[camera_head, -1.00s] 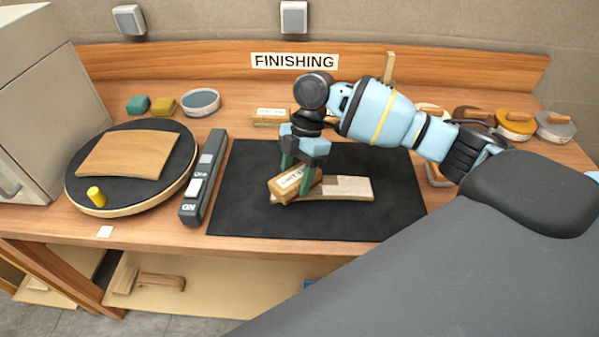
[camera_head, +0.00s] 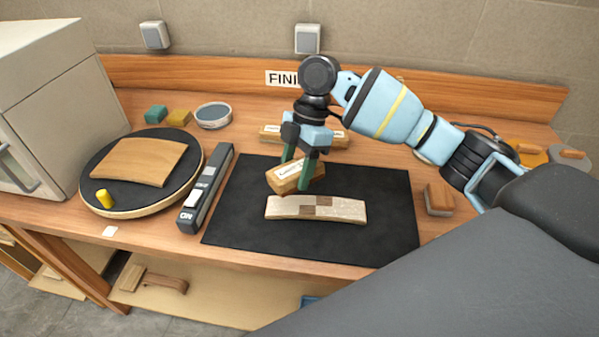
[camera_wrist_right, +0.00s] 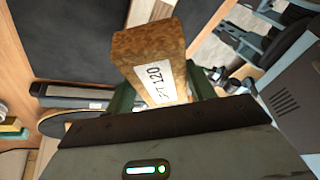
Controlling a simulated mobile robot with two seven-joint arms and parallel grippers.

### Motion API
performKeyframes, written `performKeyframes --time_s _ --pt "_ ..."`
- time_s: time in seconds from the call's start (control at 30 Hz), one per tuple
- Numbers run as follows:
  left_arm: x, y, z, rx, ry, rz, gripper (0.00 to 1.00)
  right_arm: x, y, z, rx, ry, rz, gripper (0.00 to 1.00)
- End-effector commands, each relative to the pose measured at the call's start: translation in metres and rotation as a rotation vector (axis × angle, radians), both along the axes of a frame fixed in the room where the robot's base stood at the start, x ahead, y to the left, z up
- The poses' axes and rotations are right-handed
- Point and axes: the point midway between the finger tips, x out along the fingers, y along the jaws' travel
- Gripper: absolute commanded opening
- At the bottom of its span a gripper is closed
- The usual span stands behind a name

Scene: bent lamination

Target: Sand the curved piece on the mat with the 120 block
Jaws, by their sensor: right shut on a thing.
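The curved piece (camera_head: 345,210) lies across the dark mat (camera_head: 375,245). Its surface is patchy: pale areas, brown patches near the middle and a whitish right part. My right gripper (camera_head: 297,172) is shut on a wooden sanding block (camera_head: 284,180), which appears just behind the left half of the piece, apart from it and tilted. In the right wrist view the block (camera_wrist_right: 150,45) has a brown grainy face, and its white label reads 120. My left gripper is not in view.
Left of the mat are a grey-black tool (camera_head: 206,190) and a round turntable (camera_head: 90,185) bearing a curved wooden panel (camera_head: 138,160) and a yellow cylinder (camera_head: 103,198). Another block (camera_head: 438,198) sits right of the mat. Blocks (camera_head: 270,133) stand behind it. The mat's front is clear.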

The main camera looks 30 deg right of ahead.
Motion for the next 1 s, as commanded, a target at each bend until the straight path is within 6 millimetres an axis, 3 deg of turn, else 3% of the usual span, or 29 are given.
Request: performKeyframes --time_s 0.5,0.8,1.0 --pt "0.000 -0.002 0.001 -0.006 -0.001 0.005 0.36 -0.001 -0.003 0.001 0.002 -0.004 -0.001 0.36" --pt "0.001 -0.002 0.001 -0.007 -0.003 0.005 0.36 -0.024 -0.048 0.022 0.037 -0.084 -0.008 0.36" --pt "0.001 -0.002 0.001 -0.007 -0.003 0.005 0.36 -0.039 -0.068 0.035 0.045 -0.129 -0.001 0.36"
